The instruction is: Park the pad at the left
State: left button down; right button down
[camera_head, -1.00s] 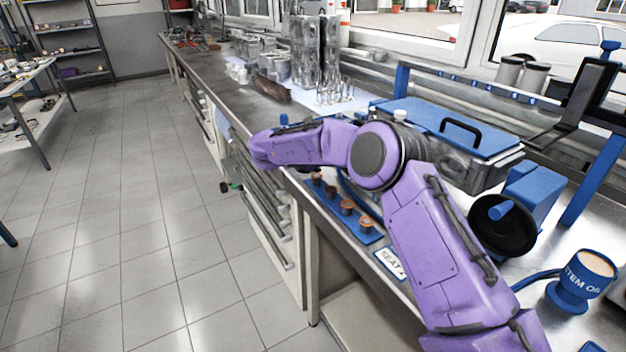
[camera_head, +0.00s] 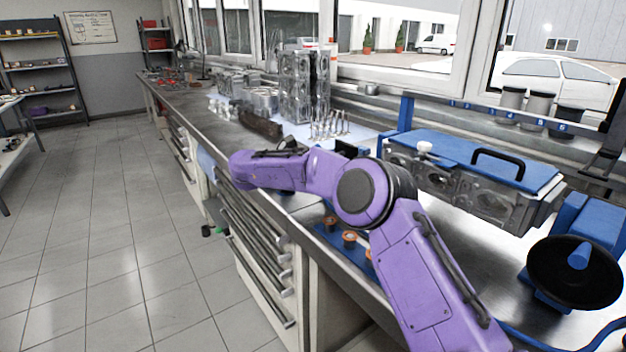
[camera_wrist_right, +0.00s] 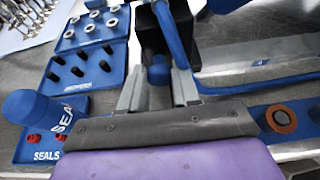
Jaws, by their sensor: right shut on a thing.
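In the right wrist view my right gripper (camera_wrist_right: 158,92) has its two grey fingers closed on the blue grip of a dark, blocky piece, which I take to be the pad (camera_wrist_right: 154,40). Its underside is hidden, so I cannot tell whether it touches the bench. In the head view my purple right arm reaches left over the bench, and its gripper is hidden behind the arm. My left gripper is not in view.
Left in the wrist view are a blue seals tray (camera_wrist_right: 32,148), a pegged blue tray (camera_wrist_right: 86,68) and a blue cylinder (camera_wrist_right: 30,106).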

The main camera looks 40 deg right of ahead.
jog(key=c, duration=1.1)
grip_release()
jog(key=shift+w+r, duration=0.1)
jog(key=shift+r, duration=0.1)
jog(key=shift+o, duration=1.4)
jog(key=shift+w+f, duration=0.2)
jog(key=s+b+v, duration=0.1)
jog(key=v, duration=0.9)
jog(key=shift+w+a, duration=0.3)
jog(key=shift+w, duration=0.2)
